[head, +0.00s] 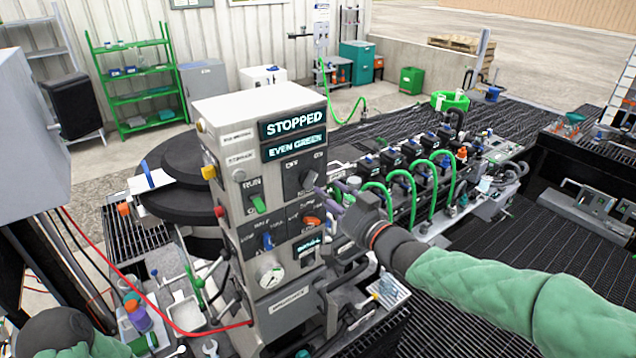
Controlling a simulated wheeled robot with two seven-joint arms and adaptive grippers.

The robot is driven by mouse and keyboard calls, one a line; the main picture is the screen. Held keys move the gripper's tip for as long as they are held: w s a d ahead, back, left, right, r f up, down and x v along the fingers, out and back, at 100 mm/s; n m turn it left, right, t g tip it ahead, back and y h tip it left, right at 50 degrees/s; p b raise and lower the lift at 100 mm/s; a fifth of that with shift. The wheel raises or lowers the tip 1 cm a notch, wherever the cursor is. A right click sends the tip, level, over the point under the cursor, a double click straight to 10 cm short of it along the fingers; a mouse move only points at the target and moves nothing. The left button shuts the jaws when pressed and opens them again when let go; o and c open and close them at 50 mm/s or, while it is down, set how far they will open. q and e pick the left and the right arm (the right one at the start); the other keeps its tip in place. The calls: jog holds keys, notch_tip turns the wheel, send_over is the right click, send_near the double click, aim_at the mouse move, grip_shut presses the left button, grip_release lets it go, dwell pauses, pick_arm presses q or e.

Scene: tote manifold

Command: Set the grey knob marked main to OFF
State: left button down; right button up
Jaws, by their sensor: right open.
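A white control panel (234,160) stands upright in the middle of the head view, with displays reading STOPPED and EVEN GREEN. A dark grey knob (307,179) sits on the upper right of its front face, below small lettering that looks like OFF. The lettering is too small to confirm the name main or the exact setting. My right gripper (327,197) is open, just right of and slightly below this knob; I cannot tell whether it touches. My left arm shows at the bottom left; its gripper is out of view.
A green knob (258,204), a blue knob (267,241) and an orange knob (311,221) are on the same panel, close to the grey one. A gauge (270,274) sits lower. Green hoses (434,190) stand to the right. A red cable crosses at left.

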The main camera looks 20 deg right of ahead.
aim_at(314, 183)
jog(key=p+x, duration=0.1)
jog(key=x, duration=0.4)
jog(key=shift+w+a, duration=0.1)
jog(key=shift+w, duration=0.1)
grip_shut()
